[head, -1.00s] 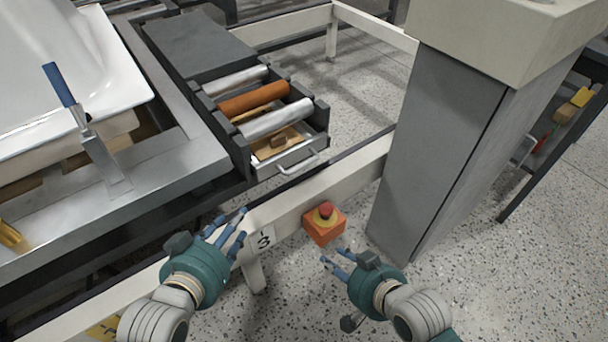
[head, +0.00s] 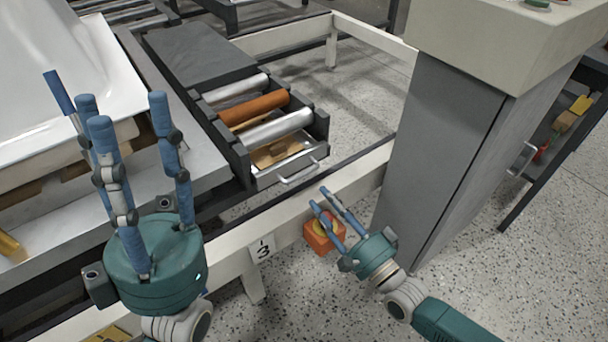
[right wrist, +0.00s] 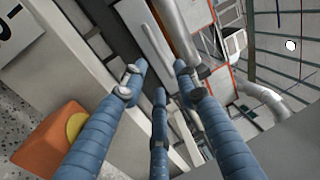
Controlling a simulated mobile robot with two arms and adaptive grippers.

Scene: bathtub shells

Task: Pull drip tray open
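The drip tray (head: 268,178) is a grey drawer-like tray with a pale bar handle (head: 303,172) on its front, below a set of rollers in the head view. Brown pieces lie inside it. My right gripper (head: 322,199) is just in front of and below the handle, fingers spread and apart from it. In the right wrist view its three fingers (right wrist: 160,78) are open with nothing between them. My left gripper (head: 122,108) is raised close to the camera at the left, open and empty, its fingers pointing up.
An orange emergency-stop box (head: 318,242) is beside my right fingers on the white rail (head: 350,187). A grey column (head: 440,150) stands to the right. Silver and copper rollers (head: 255,108) sit above the tray. A white tub shell (head: 60,60) is at the left.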

